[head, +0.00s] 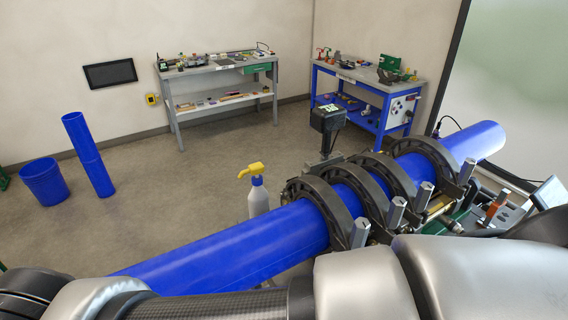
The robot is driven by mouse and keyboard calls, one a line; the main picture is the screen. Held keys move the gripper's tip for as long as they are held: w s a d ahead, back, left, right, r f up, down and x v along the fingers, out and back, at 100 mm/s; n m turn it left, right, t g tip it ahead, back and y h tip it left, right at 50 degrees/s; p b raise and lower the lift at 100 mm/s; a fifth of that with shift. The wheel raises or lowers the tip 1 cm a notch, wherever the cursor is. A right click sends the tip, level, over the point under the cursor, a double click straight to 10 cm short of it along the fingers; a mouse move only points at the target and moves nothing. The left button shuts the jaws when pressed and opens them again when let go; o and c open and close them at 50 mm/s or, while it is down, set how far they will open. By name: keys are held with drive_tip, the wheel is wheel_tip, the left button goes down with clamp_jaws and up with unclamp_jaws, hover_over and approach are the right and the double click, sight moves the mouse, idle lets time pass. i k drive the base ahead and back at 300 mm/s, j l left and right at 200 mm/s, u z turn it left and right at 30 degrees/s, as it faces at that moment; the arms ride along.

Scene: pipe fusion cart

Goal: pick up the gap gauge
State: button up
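I cannot make out the gap gauge for certain in the head view. Small items lie on the right side of the fusion machine (398,172), including an orange-and-grey piece (497,204), but I cannot tell whether any is the gauge. My gripper is not in view; only grey and black links of my arm cross the bottom of the picture. They hide part of the pipe and the near side of the machine.
A long blue pipe (240,248) runs through the machine's black clamps. A spray bottle (258,195) with a yellow head stands behind the pipe. A blue bucket (45,182) and upright blue pipe (88,155) stand left. Two workbenches stand at the back; open floor lies between.

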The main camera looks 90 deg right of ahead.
sight(497, 206)
drive_tip(key=z, duration=4.75)
drive_tip(key=l+u, duration=0.1)
drive_tip(key=l, duration=0.5)
drive_tip(key=i+l+u, duration=0.1)
drive_tip(key=l, duration=0.55)
drive_tip(key=i+l+u, duration=0.35)
drive_tip(key=i+l, duration=0.3)
drive_tip(key=i, duration=0.2)
drive_tip(key=i+l+u, duration=0.4)
drive_tip(key=i+l, duration=0.4)
drive_tip(key=i+l+u, duration=0.1)
drive_tip(key=i, duration=0.5)
